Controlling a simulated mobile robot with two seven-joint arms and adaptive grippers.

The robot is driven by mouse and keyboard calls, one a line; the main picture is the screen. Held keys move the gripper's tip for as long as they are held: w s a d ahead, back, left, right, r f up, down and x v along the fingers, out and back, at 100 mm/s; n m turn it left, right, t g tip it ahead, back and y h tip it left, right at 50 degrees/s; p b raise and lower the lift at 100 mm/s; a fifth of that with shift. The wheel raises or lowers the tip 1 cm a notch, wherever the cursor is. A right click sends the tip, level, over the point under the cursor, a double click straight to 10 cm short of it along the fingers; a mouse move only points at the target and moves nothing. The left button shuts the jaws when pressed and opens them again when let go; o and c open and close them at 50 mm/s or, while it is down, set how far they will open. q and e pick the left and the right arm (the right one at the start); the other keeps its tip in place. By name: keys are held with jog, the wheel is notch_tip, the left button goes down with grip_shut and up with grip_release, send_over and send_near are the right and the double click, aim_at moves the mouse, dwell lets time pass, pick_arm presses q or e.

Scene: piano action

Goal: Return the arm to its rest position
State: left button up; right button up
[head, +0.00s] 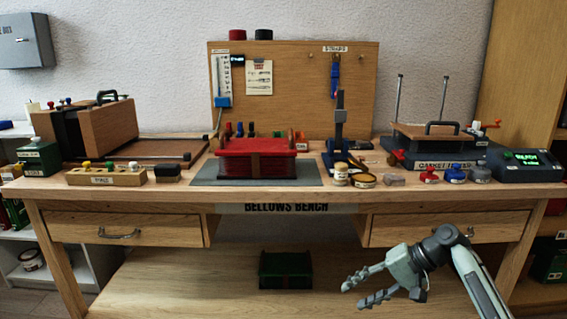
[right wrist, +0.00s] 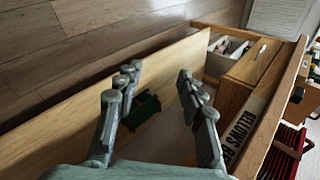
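My right gripper (head: 352,293) is in front of the bench at the lower right of the head view, below the right drawer. Its two fingers are spread with nothing between them. In the right wrist view the gripper (right wrist: 150,85) shows both fingers apart, with the floor, the lower shelf and a green box (right wrist: 143,110) beyond them. My left gripper does not show in either view.
The wooden bench (head: 440,205) carries a red bellows (head: 258,160) on a grey mat, a gasket tester (head: 432,150) and several small jars. Two closed drawers (head: 125,230) sit under its top. A green box (head: 285,270) stands on the lower shelf.

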jog(key=w+d+n+t+h, duration=0.2)
jog(key=w+d+h, duration=0.15)
jog(key=d, duration=0.45)
jog(key=w+d+n+t+h, duration=0.1)
jog(key=w+d+t+h, duration=0.15)
jog(key=d+h, duration=0.4)
jog(key=w+d+n+t+h, duration=0.1)
jog(key=w+d+n+h, duration=0.2)
jog(key=d, duration=0.6)
jog(key=s+a+f+g+y, duration=0.1)
jog(key=s+a+f, duration=0.3)
jog(key=s+f, duration=0.5)
jog(key=s+a+f+g+y, duration=0.1)
jog(key=s+a+f, duration=0.4)
jog(key=s+f, duration=0.5)
jog(key=s+a+f+g, duration=0.1)
jog(key=s+a+f, duration=0.1)
jog(key=s, duration=0.8)
jog(key=s+a+f+g+y, duration=0.1)
jog(key=s+a+f, duration=0.2)
jog(key=s, duration=0.8)
jog(key=shift+a+f, duration=0.2)
jog(key=shift+f, duration=0.4)
